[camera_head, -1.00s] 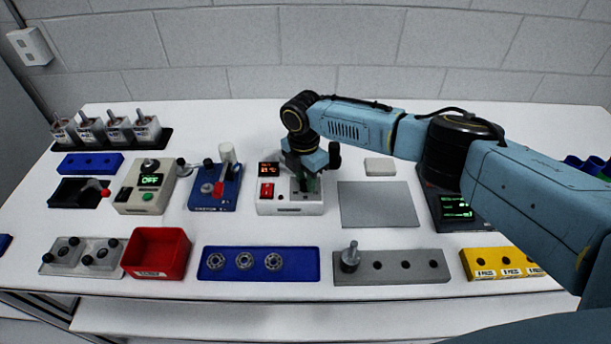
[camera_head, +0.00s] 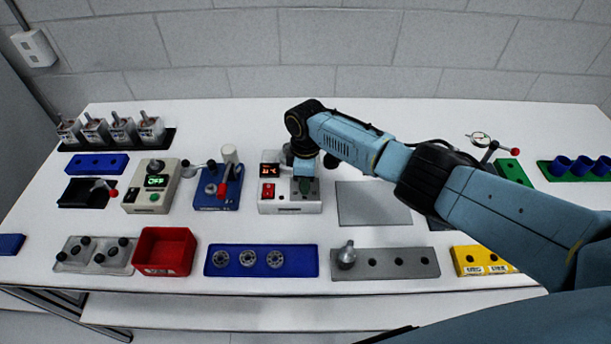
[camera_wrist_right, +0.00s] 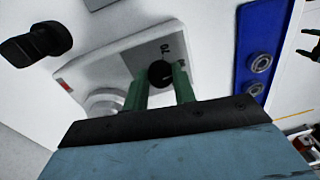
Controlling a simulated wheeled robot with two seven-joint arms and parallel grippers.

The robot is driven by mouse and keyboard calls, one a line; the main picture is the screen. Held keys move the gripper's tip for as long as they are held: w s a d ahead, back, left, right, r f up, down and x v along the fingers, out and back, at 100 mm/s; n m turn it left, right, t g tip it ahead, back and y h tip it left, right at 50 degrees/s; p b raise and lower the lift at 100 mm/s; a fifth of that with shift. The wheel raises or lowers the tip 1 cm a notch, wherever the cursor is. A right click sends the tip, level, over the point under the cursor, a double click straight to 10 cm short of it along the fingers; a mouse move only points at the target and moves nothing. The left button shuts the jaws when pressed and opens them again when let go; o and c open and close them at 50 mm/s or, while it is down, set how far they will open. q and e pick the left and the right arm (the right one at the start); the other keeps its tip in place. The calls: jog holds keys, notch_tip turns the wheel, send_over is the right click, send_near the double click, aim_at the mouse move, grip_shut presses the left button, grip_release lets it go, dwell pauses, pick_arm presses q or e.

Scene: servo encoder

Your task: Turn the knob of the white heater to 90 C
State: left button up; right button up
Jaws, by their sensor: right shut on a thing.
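The white heater (camera_head: 290,208) stands in the middle of the table in the head view. It has a lit display with orange-red digits (camera_head: 269,171), too small to read surely, and a red switch (camera_head: 268,190). My right gripper (camera_head: 306,186) comes down over the heater's right part. In the right wrist view its green fingers (camera_wrist_right: 160,88) are shut on the black knob (camera_wrist_right: 160,73), which sits on a grey dial plate (camera_wrist_right: 150,52). A "70" mark shows beside the knob; other marks are hidden or unclear. My left gripper is out of view.
A blue lever device (camera_head: 217,200) stands left of the heater and a grey plate (camera_head: 372,204) lies to its right. In front are a blue tray with rings (camera_head: 300,250) and a grey block with holes (camera_head: 386,264).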

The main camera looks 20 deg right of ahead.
jog(key=shift+m, duration=0.6)
jog(key=o, duration=1)
jog(key=shift+r, duration=0.1)
jog(key=r, duration=1.3)
jog(key=shift+w+d+r+p, duration=0.15)
jog(key=shift+w+p, duration=0.15)
